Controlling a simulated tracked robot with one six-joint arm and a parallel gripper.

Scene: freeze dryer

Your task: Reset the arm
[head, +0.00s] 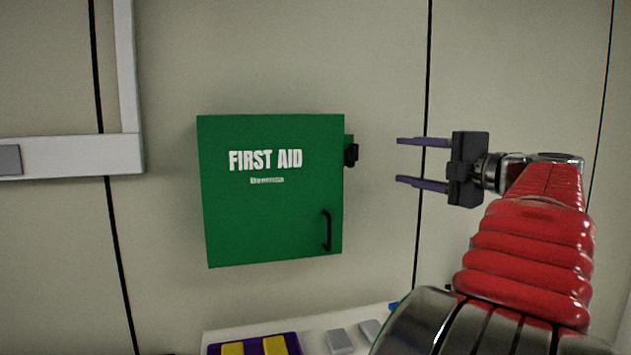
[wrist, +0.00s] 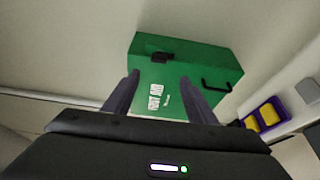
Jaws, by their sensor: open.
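My red arm (head: 530,235) reaches in from the lower right in the head view. My gripper (head: 400,161) is open and empty, its two purple fingers pointing left. It is in the air to the right of the green first aid box (head: 270,215), apart from it. In the wrist view, the fingers of my gripper (wrist: 160,87) stand apart, with the first aid box (wrist: 205,60) beyond them. The box is on the wall, its door shut, with a black handle (head: 327,230) at lower right and a black latch (head: 351,155) on its right side.
A white surface (head: 310,322) below the box carries a purple tray (head: 253,348) with yellow blocks and grey pieces (head: 340,341). A pale conduit (head: 70,157) runs along the wall at left. The wall around my gripper looks clear.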

